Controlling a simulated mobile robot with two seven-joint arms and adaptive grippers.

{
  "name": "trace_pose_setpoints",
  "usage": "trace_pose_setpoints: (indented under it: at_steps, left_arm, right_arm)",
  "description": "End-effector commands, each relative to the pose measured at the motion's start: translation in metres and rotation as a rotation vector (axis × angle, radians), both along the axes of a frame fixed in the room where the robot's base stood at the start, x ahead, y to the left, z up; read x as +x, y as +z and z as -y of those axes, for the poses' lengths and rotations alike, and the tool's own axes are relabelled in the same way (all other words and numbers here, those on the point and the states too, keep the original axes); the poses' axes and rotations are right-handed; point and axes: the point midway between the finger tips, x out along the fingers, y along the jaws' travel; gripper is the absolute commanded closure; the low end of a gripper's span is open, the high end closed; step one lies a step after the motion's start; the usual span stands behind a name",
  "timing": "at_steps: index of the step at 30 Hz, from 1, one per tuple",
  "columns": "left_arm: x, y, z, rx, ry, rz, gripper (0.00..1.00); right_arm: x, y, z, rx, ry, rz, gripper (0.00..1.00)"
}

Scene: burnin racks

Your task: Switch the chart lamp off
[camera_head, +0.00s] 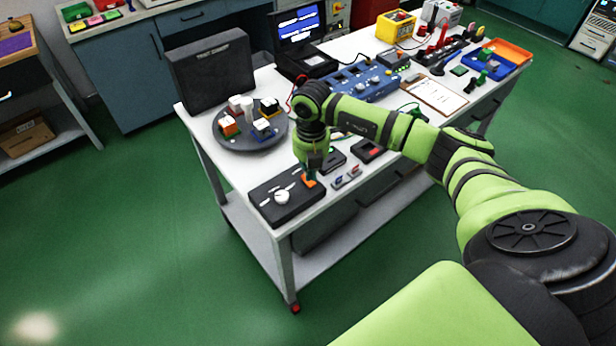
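A black control box (284,198) lies at the near left corner of the white table. It has a white round knob (282,197) and an orange switch (309,182) on its top. My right gripper (312,173) points down at the orange switch, at or just above it. I cannot tell whether it touches, and its fingers are too small and partly hidden to judge. No label naming the chart lamp is readable, and I cannot tell if a lamp is lit. My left gripper is out of view.
A round dark tray (222,136) with several small blocks stands behind the box. A black upright case (211,74), a blue panel (365,82), a clipboard (434,96) and a blue bin (478,68) are also on the table. The green floor in front is clear.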

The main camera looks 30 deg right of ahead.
Motion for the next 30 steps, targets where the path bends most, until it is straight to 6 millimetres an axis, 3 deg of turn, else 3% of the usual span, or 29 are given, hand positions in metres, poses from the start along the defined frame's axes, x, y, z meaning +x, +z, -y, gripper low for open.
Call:
trace_pose_setpoints:
  at_steps: [18,30]
  left_arm:
    - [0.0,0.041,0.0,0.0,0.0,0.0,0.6]
    - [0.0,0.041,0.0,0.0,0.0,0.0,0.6]
  right_arm:
    - [0.0,0.053,0.001,-0.001,0.0,0.0,1.0]
    - [0.0,0.054,0.0,-0.001,-0.001,-0.001,1.0]
